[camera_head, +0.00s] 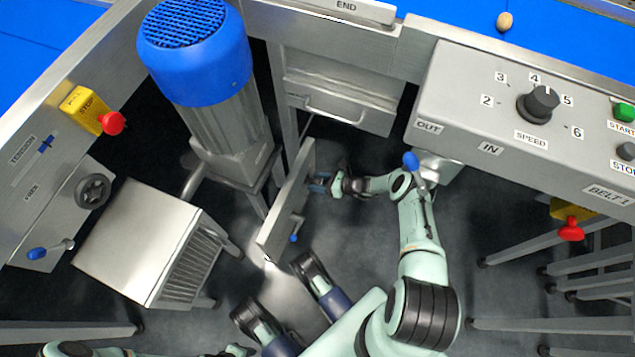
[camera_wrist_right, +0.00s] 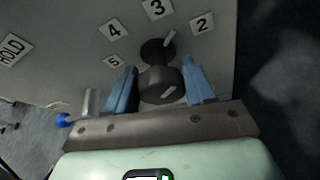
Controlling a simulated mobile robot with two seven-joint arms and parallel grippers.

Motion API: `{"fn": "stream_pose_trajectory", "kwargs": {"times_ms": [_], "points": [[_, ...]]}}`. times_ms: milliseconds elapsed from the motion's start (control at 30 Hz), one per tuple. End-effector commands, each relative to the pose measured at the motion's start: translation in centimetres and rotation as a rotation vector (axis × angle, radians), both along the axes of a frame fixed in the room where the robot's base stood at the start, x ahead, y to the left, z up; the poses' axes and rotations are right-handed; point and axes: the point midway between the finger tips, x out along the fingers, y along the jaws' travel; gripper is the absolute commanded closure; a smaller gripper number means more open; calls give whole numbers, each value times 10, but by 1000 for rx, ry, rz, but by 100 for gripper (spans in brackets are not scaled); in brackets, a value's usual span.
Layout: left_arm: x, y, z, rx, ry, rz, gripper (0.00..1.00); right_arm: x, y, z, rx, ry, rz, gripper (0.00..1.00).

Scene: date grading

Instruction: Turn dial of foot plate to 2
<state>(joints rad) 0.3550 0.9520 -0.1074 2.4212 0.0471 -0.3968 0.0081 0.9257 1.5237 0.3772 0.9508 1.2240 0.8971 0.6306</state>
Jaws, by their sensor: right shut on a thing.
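The foot plate (camera_head: 287,205) is a grey upright panel low in the middle of the head view, seen nearly edge-on. Its dial (camera_wrist_right: 160,86) is a black knob with a white line, clear in the right wrist view. The printed numbers 5, 4, 3 and 2 arc around it. The white mark at its base points between 3 and 2. My right gripper (camera_head: 322,183) is at the plate's right face. Its blue fingers (camera_wrist_right: 160,78) are shut around the knob, one on each side. In the head view the dial is hidden by the gripper. My left gripper is out of view.
A blue lever (camera_head: 293,238) sticks out low on the plate. A blue-topped motor (camera_head: 195,60) stands left of it, a drawer (camera_head: 335,103) behind it. The SPEED control box (camera_head: 455,95) with its own dial is at the right. Open floor lies right of the plate.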

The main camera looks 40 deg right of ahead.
Motion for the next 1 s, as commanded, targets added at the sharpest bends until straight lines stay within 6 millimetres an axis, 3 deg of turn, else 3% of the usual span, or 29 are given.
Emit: {"fn": "stream_pose_trajectory", "kwargs": {"times_ms": [500, 1000], "points": [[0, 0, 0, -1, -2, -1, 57, 0, -1, -2, 310, 164, 0, 77], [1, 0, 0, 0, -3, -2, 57, -1, -2, -2, 376, 199, -1, 77]]}}
